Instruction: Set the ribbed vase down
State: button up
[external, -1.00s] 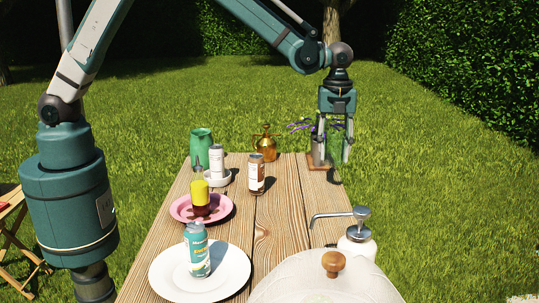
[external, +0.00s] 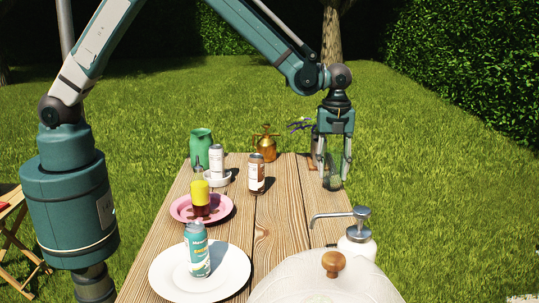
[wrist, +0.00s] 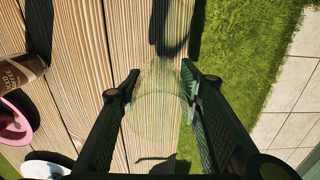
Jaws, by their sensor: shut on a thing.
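The ribbed vase is a clear, greenish glass. In the external view the ribbed vase (external: 332,177) hangs upright between the fingers of my gripper (external: 334,172), near the right edge of the table. In the wrist view the see-through ribbed vase (wrist: 158,108) lies between both fingertips (wrist: 160,85), which are shut on it. Part of it overlaps the table's edge and the grass in that view. I cannot tell exactly how far its base is from the wood.
The wooden table (external: 285,215) has bare planks left of the vase. A pump bottle (external: 357,240) and a wooden-knobbed dome (external: 325,283) are in front.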

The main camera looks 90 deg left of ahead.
aim_at(334, 180)
jog(key=shift+f, duration=1.85)
jog(key=shift+f, duration=0.1)
jog(key=o, duration=1)
jog(key=shift+b, duration=0.3)
jog(key=shift+c, duration=0.2)
notch_tip(334, 180, up, 12)
jog(key=p, duration=0.1)
